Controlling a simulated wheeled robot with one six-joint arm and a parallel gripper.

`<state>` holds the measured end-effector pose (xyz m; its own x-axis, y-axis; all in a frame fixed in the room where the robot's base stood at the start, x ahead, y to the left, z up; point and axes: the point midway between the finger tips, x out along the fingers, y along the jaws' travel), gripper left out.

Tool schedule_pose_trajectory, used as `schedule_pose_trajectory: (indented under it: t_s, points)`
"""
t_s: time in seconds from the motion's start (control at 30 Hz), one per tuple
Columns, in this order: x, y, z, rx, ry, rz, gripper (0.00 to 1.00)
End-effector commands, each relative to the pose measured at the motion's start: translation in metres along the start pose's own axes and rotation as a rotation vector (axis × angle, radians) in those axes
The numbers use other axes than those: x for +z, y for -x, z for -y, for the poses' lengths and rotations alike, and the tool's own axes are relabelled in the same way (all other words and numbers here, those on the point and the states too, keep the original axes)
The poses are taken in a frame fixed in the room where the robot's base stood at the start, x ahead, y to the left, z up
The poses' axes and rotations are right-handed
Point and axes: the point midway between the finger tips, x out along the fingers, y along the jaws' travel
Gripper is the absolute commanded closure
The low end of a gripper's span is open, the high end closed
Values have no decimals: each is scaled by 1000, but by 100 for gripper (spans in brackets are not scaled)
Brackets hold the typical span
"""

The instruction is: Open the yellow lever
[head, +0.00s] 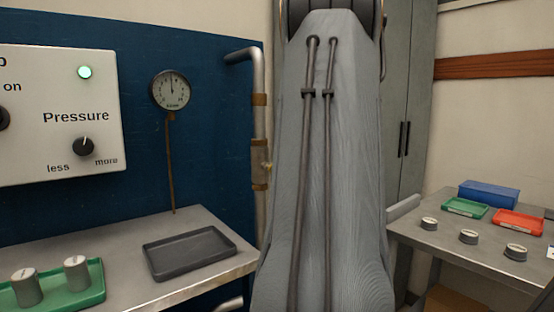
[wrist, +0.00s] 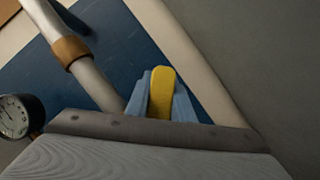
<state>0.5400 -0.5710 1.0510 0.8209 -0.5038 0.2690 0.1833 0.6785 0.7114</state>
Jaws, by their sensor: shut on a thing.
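The yellow lever (wrist: 161,92) shows in the wrist view, between the two blue fingers of my gripper (wrist: 160,98). The fingers are closed around the lever, one on each side. The metal pipe (wrist: 101,84) with a brass-coloured collar runs beside it in the wrist view. In the head view the pipe (head: 260,130) runs down the right edge of the blue panel, with a valve body (head: 260,161) between its collars. My arm covers the middle of the head view and hides my gripper and most of the lever there.
A pressure gauge (head: 171,90) stands left of the pipe. Below it are a bench (head: 213,284) with a dark tray (head: 190,273) and a green tray (head: 90,295) holding grey cylinders. A second table (head: 450,252) at right holds several dials and coloured trays. A grey cabinet (head: 408,90) stands behind my arm.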

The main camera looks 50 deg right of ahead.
Motion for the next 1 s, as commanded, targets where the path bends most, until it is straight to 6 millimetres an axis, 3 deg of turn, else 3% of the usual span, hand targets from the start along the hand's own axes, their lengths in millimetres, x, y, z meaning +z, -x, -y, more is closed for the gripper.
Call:
schedule_pose_trajectory:
  t_s: [0.5,1.0]
  points:
    - [-5,1,-27,94,225,0,100]
    - [-6,1,-33,108,258,-2,100]
